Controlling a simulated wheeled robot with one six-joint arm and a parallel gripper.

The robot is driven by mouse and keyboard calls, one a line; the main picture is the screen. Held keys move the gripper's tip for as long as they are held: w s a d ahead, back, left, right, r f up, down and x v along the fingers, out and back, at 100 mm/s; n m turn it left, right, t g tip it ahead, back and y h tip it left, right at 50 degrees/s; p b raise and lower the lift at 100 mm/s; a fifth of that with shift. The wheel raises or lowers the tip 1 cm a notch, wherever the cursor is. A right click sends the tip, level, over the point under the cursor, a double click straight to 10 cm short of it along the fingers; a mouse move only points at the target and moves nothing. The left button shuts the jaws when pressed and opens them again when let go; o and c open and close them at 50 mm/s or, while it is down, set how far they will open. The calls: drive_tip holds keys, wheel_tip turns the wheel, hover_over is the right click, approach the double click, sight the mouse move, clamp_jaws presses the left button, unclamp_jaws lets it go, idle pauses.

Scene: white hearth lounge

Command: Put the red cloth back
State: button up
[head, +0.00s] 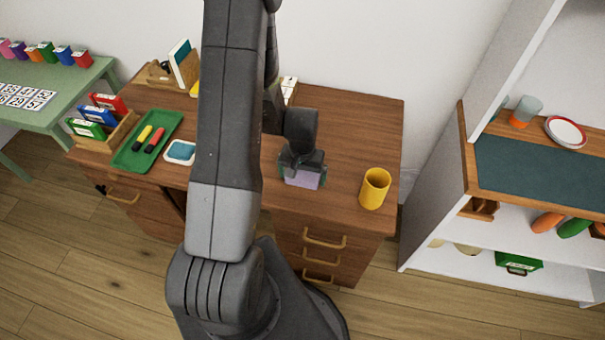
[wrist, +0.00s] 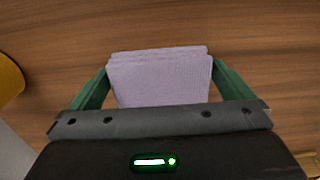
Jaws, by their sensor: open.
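I see no red cloth in either view. A folded pale purple cloth (head: 303,181) lies on the brown wooden desk (head: 345,135). It also shows in the wrist view (wrist: 160,78), with its layers stacked and its near part hidden by my gripper's body. My gripper (wrist: 161,68) is open, with one green finger on each side of the cloth. The fingers look very close to its edges; I cannot tell if they touch it. In the head view my gripper (head: 302,174) is low over the desk.
A yellow cup (head: 375,188) stands right of the cloth. A green tray (head: 169,151) with markers and a white dish (head: 179,152) with a blue thing lie to the left. A white shelf unit (head: 433,190) stands at the right. My arm hides part of the desk.

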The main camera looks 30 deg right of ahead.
sight(303, 175)
wheel_tip(303, 175, up, 12)
drive_tip(key=shift+r+b, duration=0.15)
drive_tip(key=shift+b, duration=0.3)
idle(0.4)
wheel_tip(303, 175, down, 12)
drive_tip(key=shift+f+p, duration=0.2)
drive_tip(key=shift+p, duration=0.15)
drive_tip(key=shift+r, duration=0.15)
idle(0.3)
idle(0.4)
